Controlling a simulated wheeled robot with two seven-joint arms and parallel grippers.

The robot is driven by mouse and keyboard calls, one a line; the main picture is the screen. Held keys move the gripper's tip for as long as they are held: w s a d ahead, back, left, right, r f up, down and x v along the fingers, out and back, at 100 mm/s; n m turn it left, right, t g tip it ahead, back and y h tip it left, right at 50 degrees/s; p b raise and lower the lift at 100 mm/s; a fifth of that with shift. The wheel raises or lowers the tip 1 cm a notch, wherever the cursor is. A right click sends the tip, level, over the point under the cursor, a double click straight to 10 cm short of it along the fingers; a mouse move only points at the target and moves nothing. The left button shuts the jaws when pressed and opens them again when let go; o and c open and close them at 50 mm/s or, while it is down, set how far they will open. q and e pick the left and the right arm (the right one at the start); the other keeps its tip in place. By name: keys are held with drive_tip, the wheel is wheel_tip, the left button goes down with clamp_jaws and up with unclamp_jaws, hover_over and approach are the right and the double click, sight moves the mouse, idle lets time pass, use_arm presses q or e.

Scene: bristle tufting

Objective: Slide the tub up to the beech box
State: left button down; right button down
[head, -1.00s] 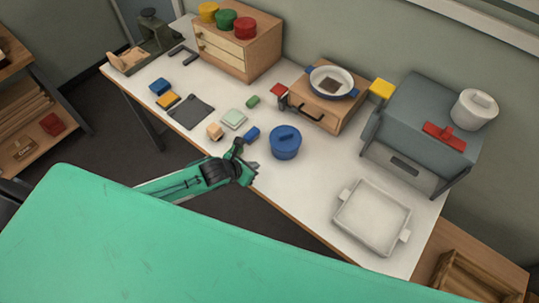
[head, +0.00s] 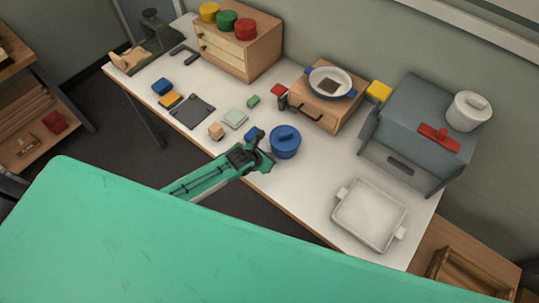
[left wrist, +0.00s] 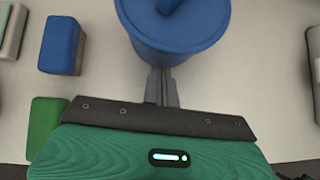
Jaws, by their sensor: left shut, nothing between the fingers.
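My left gripper (head: 267,157) is shut and empty, low at the tub's near left side. In the left wrist view the closed fingertips (left wrist: 161,72) meet the tub's lower edge; whether they touch it I cannot tell. My right gripper is out of view.
A blue block (head: 251,134) lies close left of the tub. A red-topped piece (head: 279,96) stands beside the wooden box.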

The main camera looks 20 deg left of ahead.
sight(275, 150)
use_arm(q)
drive_tip(key=shift+w, duration=0.1)
drive_tip(key=shift+w+d+r+b, duration=0.1)
drive_tip(key=shift+w+d+b, duration=0.5)
drive_tip(key=shift+w, duration=0.1)
drive_tip(key=shift+w+d+b, duration=0.15)
drive_tip(key=shift+w+b, duration=0.55)
drive_tip(key=shift+w, duration=0.25)
drive_tip(key=shift+w+d, duration=0.45)
drive_tip(key=shift+w, duration=0.4)
drive_tip(key=shift+s+a, duration=0.1)
drive_tip(key=shift+s, duration=0.05)
